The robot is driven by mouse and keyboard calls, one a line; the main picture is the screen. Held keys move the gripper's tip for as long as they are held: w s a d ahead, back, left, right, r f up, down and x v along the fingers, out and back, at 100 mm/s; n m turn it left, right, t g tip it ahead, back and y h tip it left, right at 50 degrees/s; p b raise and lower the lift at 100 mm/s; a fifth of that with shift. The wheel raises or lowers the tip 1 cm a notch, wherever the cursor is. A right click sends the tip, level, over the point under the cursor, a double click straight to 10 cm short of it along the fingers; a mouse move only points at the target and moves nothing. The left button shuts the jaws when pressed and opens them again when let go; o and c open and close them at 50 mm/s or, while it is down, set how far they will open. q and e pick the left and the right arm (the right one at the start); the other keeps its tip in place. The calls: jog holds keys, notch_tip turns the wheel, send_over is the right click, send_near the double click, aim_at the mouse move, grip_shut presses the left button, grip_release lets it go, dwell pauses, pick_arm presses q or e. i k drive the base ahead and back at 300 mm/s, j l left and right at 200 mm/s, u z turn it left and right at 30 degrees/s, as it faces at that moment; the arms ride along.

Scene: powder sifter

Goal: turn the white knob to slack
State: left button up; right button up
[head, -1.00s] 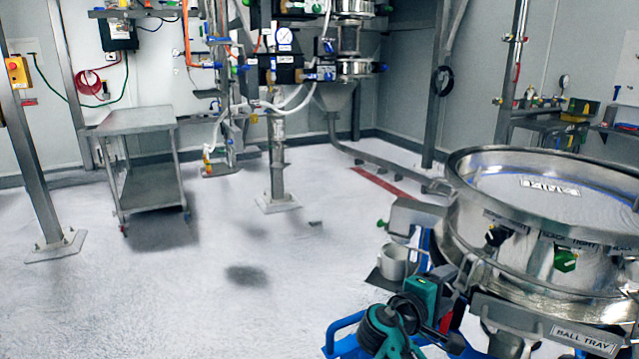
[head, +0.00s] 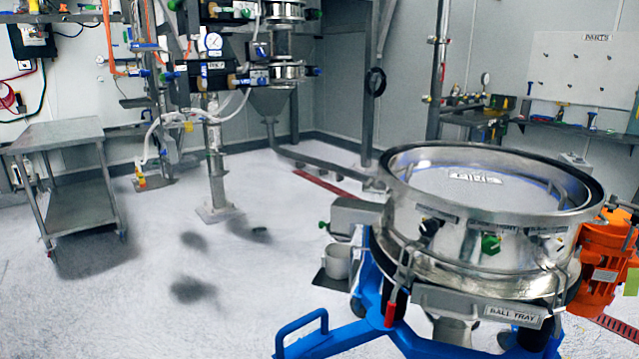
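The round steel sifter (head: 470,262) stands at the right on a blue frame. Its side carries a black knob (head: 429,228) and a green knob (head: 490,243) under small label plates. The writing on these plates is too small to read fully. I cannot clearly make out a white knob; the sifter's wall below the right-hand label is bright and reflective. Neither of my grippers shows in the head view.
Blue frame legs (head: 305,342) reach out at the sifter's base. An orange motor (head: 604,262) is at its right. A white cup (head: 338,262) sits at its left. A steel cart (head: 62,140) stands at the far left.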

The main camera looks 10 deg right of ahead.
aim_at(552, 249)
jog(key=z, duration=1.35)
